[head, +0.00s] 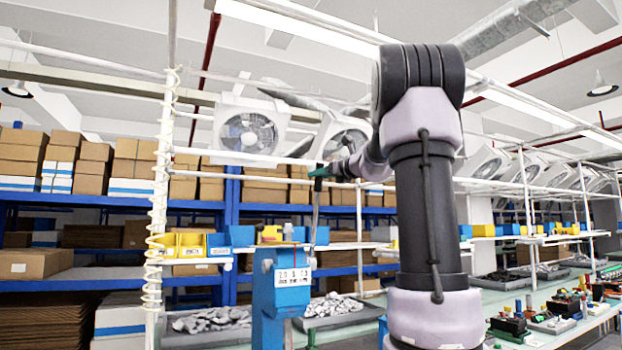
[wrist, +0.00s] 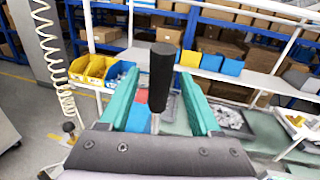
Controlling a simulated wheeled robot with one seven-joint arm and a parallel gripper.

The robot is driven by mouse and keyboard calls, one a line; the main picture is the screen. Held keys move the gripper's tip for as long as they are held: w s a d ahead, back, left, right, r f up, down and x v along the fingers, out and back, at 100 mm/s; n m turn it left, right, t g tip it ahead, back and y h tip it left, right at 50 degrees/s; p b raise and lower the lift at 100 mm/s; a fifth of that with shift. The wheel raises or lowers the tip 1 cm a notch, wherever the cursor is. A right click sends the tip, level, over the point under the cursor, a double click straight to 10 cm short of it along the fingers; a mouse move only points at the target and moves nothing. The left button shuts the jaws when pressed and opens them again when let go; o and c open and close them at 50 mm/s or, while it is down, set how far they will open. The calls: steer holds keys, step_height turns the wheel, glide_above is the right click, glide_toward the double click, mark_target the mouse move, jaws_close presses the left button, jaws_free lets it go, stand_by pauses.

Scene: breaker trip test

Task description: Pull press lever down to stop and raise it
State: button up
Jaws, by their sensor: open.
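The press (head: 281,295) is a blue upright body with a white label, below and left of my arm in the head view. Its lever (head: 315,218) is a thin metal rod rising from beside the press to my gripper (head: 319,172), pointing nearly straight up. In the wrist view the lever's black handle (wrist: 162,72) stands between the two teal fingers of my gripper (wrist: 159,80). The fingers are open on either side of the handle, with a visible gap on both sides. The lower part of the rod is hidden behind the gripper body in the wrist view.
Yellow bins (wrist: 92,69) and blue bins stand on a rack behind the press. A coiled white hose (head: 161,190) hangs at the left. A tray of metal parts (head: 333,308) lies on the green bench right of the press. White rack rails run near my gripper.

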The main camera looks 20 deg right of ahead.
steer(key=x, duration=0.5)
steer(key=shift+s, duration=0.1)
jaws_close()
stand_by(1.3)
